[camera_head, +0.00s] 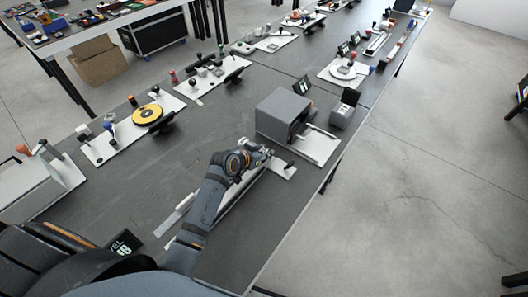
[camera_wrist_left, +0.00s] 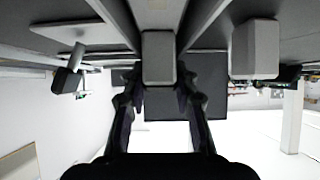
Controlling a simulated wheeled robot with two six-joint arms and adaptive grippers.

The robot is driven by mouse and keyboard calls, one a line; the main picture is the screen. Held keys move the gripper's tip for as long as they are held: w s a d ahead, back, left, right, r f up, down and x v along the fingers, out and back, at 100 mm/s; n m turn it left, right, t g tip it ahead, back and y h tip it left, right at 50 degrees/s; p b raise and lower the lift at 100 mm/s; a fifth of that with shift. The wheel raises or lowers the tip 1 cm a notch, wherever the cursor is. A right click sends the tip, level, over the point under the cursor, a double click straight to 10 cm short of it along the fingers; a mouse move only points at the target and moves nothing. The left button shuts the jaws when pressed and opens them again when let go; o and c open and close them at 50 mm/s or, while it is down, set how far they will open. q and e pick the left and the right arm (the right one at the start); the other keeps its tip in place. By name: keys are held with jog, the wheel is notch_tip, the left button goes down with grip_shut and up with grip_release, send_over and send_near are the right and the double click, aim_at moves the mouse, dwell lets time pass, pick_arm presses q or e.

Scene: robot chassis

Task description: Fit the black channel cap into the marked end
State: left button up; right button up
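My left gripper (camera_head: 262,155) is low over the near part of the long dark table, at the far end of a long pale channel-like strip (camera_head: 238,197). In the left wrist view its two dark fingers (camera_wrist_left: 160,82) stand apart. A grey block (camera_wrist_left: 158,58) shows between their tips, and I cannot tell whether they touch it. A small dark piece (camera_head: 290,165) is on a white plate (camera_head: 284,171) just right of the gripper. I cannot make out for sure which piece is the black channel cap, or the marked end. My right gripper is not in view.
A grey box (camera_head: 283,113) and a smaller grey block (camera_head: 343,112) stand just beyond the gripper. A plate with a yellow disc (camera_head: 147,113) lies to the left. The table's right edge is close, with bare floor beyond. The table left of the strip is mostly clear.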

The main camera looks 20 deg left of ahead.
pick_arm(q)
jog(key=o, duration=0.5)
jog(key=shift+c, duration=0.2)
jog(key=shift+r, duration=0.25)
jog(key=v, duration=1.2)
jog(key=shift+f, duration=0.1)
